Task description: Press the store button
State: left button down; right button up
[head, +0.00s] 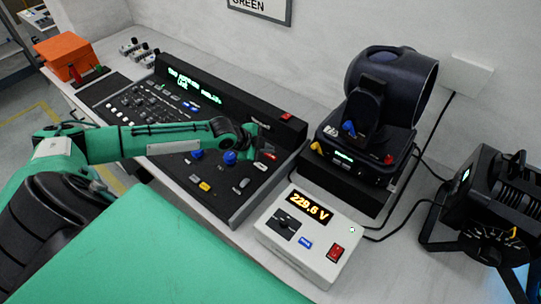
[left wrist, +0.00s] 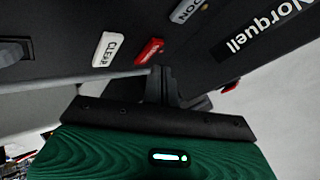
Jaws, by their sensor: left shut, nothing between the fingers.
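The lighting console (head: 196,125) is a dark sloped desk with buttons, faders and a green display. A red button (head: 271,156) sits near its right edge, beside a white button (head: 262,166). In the left wrist view the red button (left wrist: 150,52) carries lettering too small to read, and the white one (left wrist: 108,48) reads CLEAR. My left gripper (head: 262,130) is shut and empty over the console's right part. In the left wrist view its fingertips (left wrist: 160,76) appear just beside the red button; contact cannot be told. My right gripper is out of view.
A white power box (head: 308,236) reading 229.6 V stands in front right. A moving-head lamp (head: 375,110) stands behind it, and another black lamp (head: 488,200) is at far right with cables. An orange box (head: 64,52) is at far left.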

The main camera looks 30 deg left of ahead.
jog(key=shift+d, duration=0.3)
pick_arm(q)
jog(key=shift+f, duration=0.15)
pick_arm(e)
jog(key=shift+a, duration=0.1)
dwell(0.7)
pick_arm(q)
jog(key=shift+f, duration=0.3)
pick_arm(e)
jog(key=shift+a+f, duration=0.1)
pick_arm(q)
jog(key=shift+f, duration=0.35)
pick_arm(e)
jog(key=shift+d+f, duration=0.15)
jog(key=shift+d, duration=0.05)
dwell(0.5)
pick_arm(q)
jog(key=shift+r, duration=0.1)
jog(key=shift+r+p, duration=0.55)
jog(key=shift+r, duration=0.1)
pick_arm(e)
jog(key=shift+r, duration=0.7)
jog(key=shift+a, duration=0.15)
pick_arm(q)
jog(key=shift+r, duration=0.15)
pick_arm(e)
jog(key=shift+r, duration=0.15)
